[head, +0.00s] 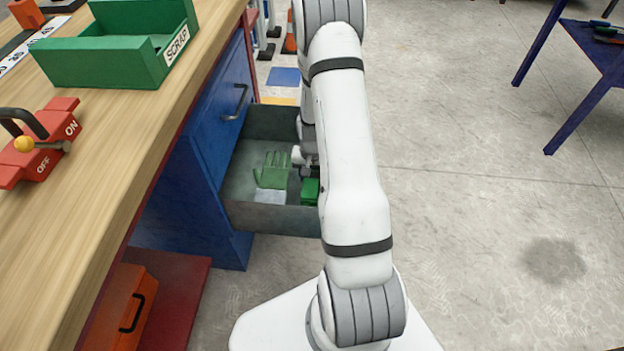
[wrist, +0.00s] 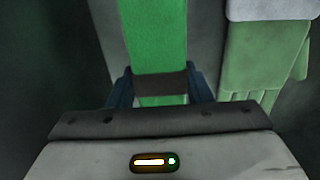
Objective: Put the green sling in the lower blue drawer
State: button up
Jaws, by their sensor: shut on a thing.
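The green sling (head: 311,191) is a small folded green band inside the open lower drawer (head: 275,216) of the blue cabinet. In the wrist view the sling (wrist: 155,35) runs up between the fingers of my gripper (wrist: 160,90). My gripper is shut on it, low within the drawer. In the head view my arm hides most of the gripper and the drawer's right side. Whether the sling touches the drawer floor cannot be told.
A green and white glove (head: 272,172) lies in the drawer left of the sling; it also shows in the wrist view (wrist: 262,55). The upper blue drawer (head: 226,110) is shut. The workbench (head: 100,150) holds a green scrap tray (head: 100,62) and a red switch (head: 45,145).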

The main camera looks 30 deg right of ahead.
jog(key=shift+f, duration=0.55)
jog(key=shift+f, duration=0.15)
jog(key=o, duration=1.3)
jog(key=shift+o, duration=0.2)
